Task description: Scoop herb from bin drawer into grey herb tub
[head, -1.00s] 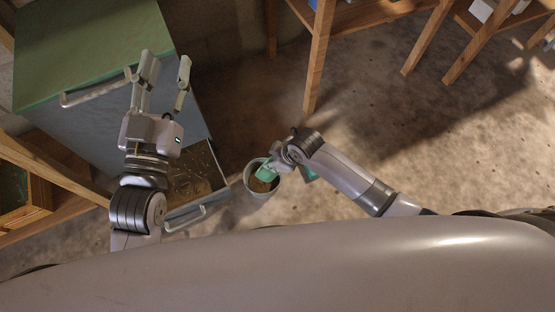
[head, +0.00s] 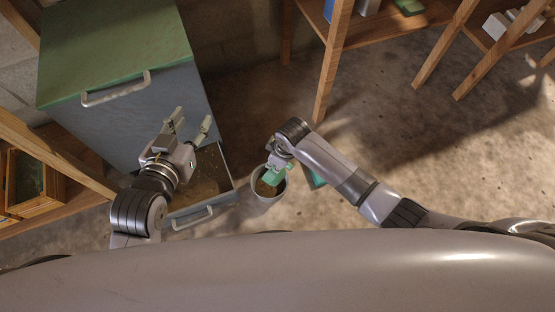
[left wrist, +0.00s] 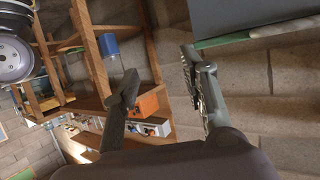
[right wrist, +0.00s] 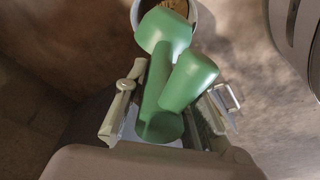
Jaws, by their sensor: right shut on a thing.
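My right gripper (head: 279,168) is shut on a green scoop (head: 270,177), held at the mouth of the grey herb tub (head: 264,195). Brownish herb shows inside the tub. In the right wrist view the scoop (right wrist: 168,30) sits between the fingers of the gripper (right wrist: 166,105), its far end overlapping the tub's rim; the scoop's inside is hidden. The bin drawer (head: 232,193) stands pulled out left of the tub, with loose herb in it. My left gripper (head: 192,119) is open and empty above the drawer; its fingers are spread in the left wrist view (left wrist: 165,85).
The blue-grey bin (head: 150,105) with a green top (head: 115,45) stands at the left. A wooden shelf with boxes (head: 25,180) is beside it. A wooden table leg (head: 335,65) rises behind the tub.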

